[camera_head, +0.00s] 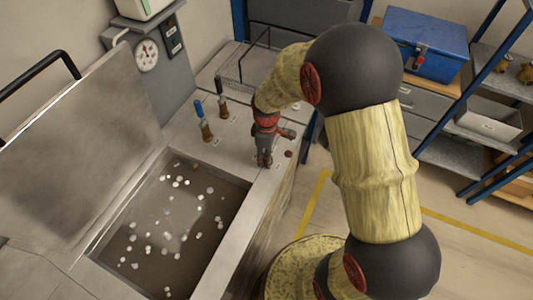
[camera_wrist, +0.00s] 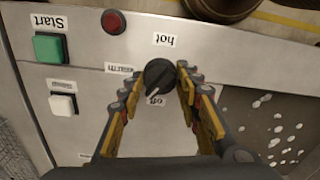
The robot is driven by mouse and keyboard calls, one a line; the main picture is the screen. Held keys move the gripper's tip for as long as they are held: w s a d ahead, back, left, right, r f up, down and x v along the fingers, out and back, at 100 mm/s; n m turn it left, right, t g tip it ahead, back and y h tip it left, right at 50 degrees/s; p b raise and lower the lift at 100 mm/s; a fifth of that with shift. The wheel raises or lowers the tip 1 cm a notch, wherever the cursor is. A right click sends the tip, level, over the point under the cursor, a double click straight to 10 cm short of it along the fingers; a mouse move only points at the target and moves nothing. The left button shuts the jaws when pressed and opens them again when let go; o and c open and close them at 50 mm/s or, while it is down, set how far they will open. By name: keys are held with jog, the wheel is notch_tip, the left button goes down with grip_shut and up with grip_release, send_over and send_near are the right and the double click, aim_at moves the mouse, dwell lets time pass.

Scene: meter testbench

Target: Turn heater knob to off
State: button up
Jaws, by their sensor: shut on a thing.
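The heater knob (camera_wrist: 160,74) is black and round with a pale pointer line, on the metal panel in the wrist view. The line slants down and slightly left, toward the "off" label (camera_wrist: 155,100). The "hot" label (camera_wrist: 164,40) is above the knob and the "warm" label (camera_wrist: 118,68) is to its left. My gripper (camera_wrist: 158,80) has its fingers on either side of the knob, shut on it. In the head view my gripper (camera_head: 265,158) reaches down to the bench top right of the tank; the knob is hidden there.
A green Start button (camera_wrist: 50,47), a white button (camera_wrist: 62,104) and a red lamp (camera_wrist: 115,21) sit near the knob. The open water tank (camera_head: 232,222) holds floating white balls.

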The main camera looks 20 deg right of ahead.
jog(key=n+p, duration=0.2)
jog(key=n, duration=0.5)
dwell(0.6)
jog(key=o, duration=1.2)
notch_tip(320, 180, up, 12)
dwell(0.6)
